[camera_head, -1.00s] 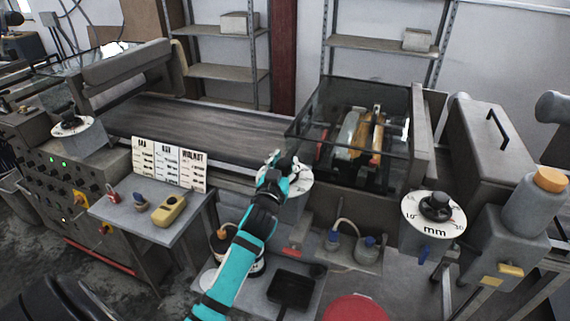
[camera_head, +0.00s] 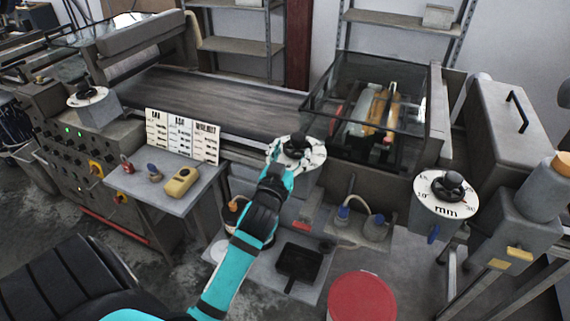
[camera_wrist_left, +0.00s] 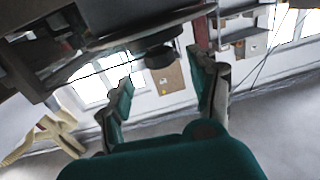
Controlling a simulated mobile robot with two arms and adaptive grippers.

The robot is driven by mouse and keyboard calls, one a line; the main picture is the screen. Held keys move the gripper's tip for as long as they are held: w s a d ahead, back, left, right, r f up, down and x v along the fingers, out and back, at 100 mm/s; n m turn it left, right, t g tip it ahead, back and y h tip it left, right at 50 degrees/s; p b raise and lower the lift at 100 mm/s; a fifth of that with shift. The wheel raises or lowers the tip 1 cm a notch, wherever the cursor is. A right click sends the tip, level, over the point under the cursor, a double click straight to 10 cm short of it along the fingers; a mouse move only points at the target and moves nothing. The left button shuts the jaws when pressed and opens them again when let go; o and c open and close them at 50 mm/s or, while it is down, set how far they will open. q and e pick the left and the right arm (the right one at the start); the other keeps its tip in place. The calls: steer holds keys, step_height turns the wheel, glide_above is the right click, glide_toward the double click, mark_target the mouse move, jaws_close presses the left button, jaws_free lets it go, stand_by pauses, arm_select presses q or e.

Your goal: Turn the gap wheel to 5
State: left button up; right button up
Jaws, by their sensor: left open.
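A white round dial with a black knob (camera_head: 298,146) sits on the machine front at the centre. My left gripper (camera_head: 282,162) is just below and left of that knob, overlapping the dial's lower left edge in the head view. In the left wrist view its two teal fingers (camera_wrist_left: 165,95) are spread apart, with a dark round knob (camera_wrist_left: 160,57) beyond and between them; nothing is gripped. Another white dial marked "mm" (camera_head: 436,208) with a black knob is at the right. A third dial (camera_head: 88,96) is at the far left. I cannot read the centre dial's setting.
A glass-covered roller unit (camera_head: 340,85) stands behind the centre dial. A small side table (camera_head: 160,206) holds a yellow device (camera_head: 182,182) and sample cards (camera_head: 182,135). A black tray (camera_head: 300,263) and a red round lid (camera_head: 362,297) are below.

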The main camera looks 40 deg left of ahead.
arm_select(q)
steer(key=v, duration=0.5)
steer(key=shift+s, duration=0.15)
steer(key=s+d+f+m+g+h, duration=0.3)
steer(key=s+d+f+g, duration=0.5)
steer(key=s, duration=0.4)
steer(key=s+d+f+m+g+h, duration=0.3)
steer(key=s+d+f+g, duration=0.25)
steer(key=s+f, duration=0.55)
step_height(320, 180, down, 27)
steer(key=s+g+b, duration=0.1)
steer(key=s+b, duration=0.1)
steer(key=s+a+f+g, duration=0.1)
steer(key=s+a+f, duration=0.2)
steer(key=s+f, duration=1.3)
steer(key=shift+f+b, duration=0.3)
steer(key=shift+f, duration=0.2)
